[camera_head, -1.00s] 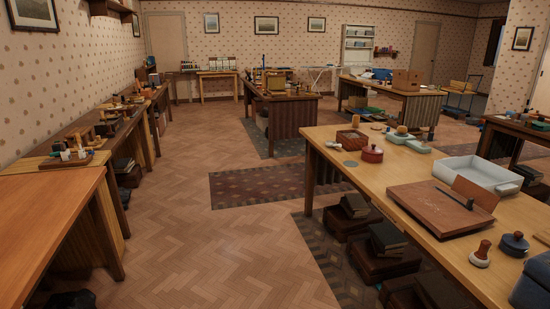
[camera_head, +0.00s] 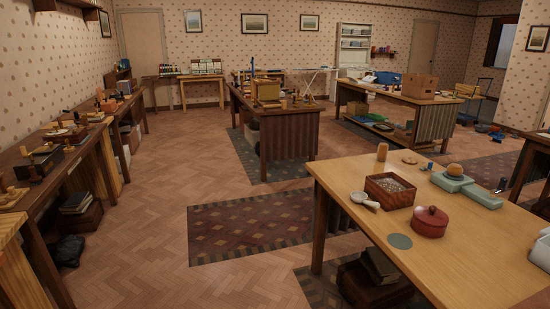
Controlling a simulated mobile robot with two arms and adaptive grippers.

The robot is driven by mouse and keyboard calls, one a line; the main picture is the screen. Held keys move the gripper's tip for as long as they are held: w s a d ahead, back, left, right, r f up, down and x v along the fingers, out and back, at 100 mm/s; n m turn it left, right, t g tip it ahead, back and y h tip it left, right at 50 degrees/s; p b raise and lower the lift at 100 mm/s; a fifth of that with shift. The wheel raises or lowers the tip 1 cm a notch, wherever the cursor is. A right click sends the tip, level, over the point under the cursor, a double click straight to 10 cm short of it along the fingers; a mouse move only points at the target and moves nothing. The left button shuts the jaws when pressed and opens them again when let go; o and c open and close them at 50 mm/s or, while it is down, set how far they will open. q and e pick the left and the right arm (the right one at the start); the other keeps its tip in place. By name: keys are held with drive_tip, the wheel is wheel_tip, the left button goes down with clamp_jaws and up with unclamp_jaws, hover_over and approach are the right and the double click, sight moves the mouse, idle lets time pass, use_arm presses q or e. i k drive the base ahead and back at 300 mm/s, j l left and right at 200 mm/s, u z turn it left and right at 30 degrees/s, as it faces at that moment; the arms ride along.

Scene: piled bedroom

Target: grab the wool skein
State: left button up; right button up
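I cannot pick out a wool skein for certain in the head view. Small items on the several tables are too small or too far to tell. Neither of my grippers is in view.
The near right table (camera_head: 470,262) bears a wooden box (camera_head: 390,190), a red lidded pot (camera_head: 430,223) and a teal scale-like thing (camera_head: 467,188). A dark-sided table (camera_head: 290,138) stands mid-room, cluttered tables (camera_head: 60,190) line the left wall. Open parquet floor (camera_head: 150,215) lies between, with a patterned rug (camera_head: 255,222).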

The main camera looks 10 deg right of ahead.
sight(383, 152)
drive_tip(key=i+j, duration=0.1)
drive_tip(key=i, duration=2.05)
drive_tip(key=l+z, duration=0.05)
drive_tip(key=l, duration=0.05)
